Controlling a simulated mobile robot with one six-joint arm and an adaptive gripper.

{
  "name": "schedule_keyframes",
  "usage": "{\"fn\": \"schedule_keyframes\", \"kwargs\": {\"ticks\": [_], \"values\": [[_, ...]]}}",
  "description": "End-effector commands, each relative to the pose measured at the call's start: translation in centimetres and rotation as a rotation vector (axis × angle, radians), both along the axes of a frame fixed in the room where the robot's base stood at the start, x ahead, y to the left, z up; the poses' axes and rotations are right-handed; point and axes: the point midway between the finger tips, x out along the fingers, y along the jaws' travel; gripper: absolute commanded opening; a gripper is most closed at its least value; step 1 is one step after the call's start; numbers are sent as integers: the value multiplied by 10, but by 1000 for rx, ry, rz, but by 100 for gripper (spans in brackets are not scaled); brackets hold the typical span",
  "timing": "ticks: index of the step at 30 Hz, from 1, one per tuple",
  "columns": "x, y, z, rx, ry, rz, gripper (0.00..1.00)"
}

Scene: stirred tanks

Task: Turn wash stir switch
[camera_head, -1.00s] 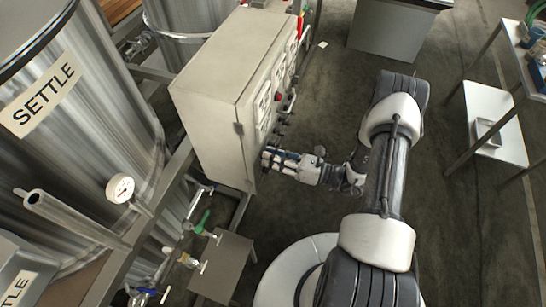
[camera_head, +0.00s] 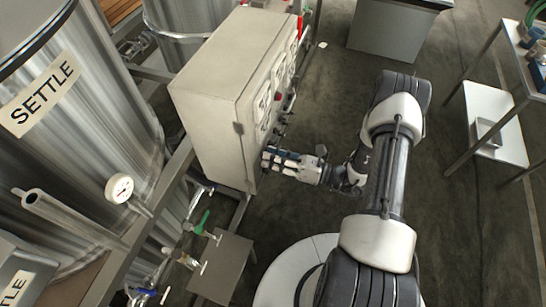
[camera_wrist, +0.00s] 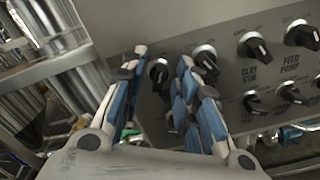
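The grey control cabinet (camera_head: 215,105) shows its switch face to the right in the head view. In the wrist view its panel (camera_wrist: 225,25) carries several black rotary knobs. My gripper (camera_head: 267,159) is at the lower near corner of that face. In the wrist view my gripper (camera_wrist: 164,58) is open, with its blue and white fingers apart. One black knob (camera_wrist: 158,73) shows between the fingertips; I cannot tell whether they touch it. Another knob (camera_wrist: 205,60) is just right of the right finger. "CLAY STIR" and "FEED PUMP" labels are readable; no wash stir label is readable.
A tank labelled SETTLE (camera_head: 95,130) with a pressure gauge (camera_head: 120,188) stands left of the cabinet. Valves with green (camera_head: 202,222) and blue handles are below. A small grey plate (camera_head: 222,268) is near my base. A metal shelf table (camera_head: 497,120) is at the right. The floor between is clear.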

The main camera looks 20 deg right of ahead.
Motion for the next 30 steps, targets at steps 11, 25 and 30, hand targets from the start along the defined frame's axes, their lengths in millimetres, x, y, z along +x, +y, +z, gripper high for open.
{"fn": "schedule_keyframes", "kwargs": {"ticks": [11, 25, 30], "values": [[-40, -57, 0, 0, 0, -8, 28], [-69, -95, 0, 0, 0, -1, 28], [-69, -95, 0, 0, 0, -1, 28]]}}
